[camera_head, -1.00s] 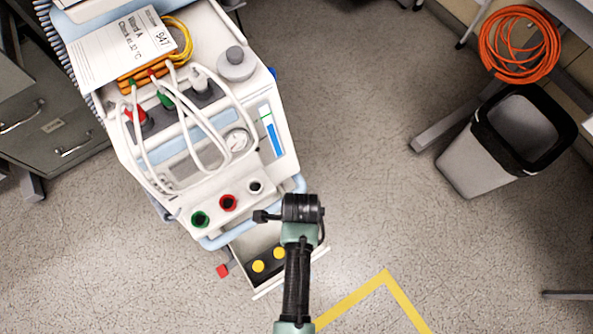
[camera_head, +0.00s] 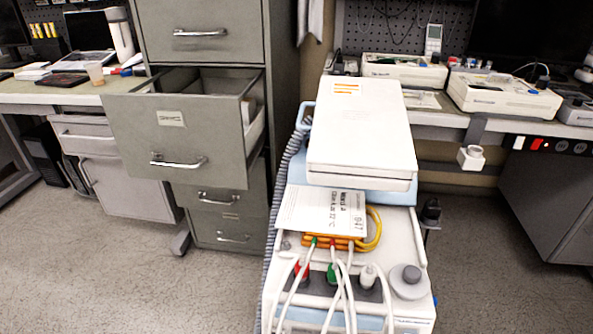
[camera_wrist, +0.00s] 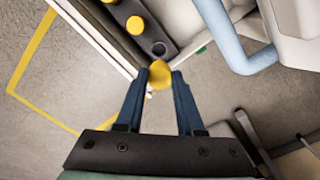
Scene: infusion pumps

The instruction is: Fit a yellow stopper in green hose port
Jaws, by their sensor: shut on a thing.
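In the wrist view my gripper (camera_wrist: 160,82) is shut on a yellow stopper (camera_wrist: 159,72), held between its two blue fingertips. In the head view the upper part of the white pump cart (camera_head: 405,235) shows, with white hoses and a green plug (camera_head: 333,272). The front ports and my gripper are outside that view.
A grey cabinet (camera_head: 190,130) with an open drawer stands left of the cart. A bench with devices (camera_head: 505,95) lies behind. Floor is clear at the left front.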

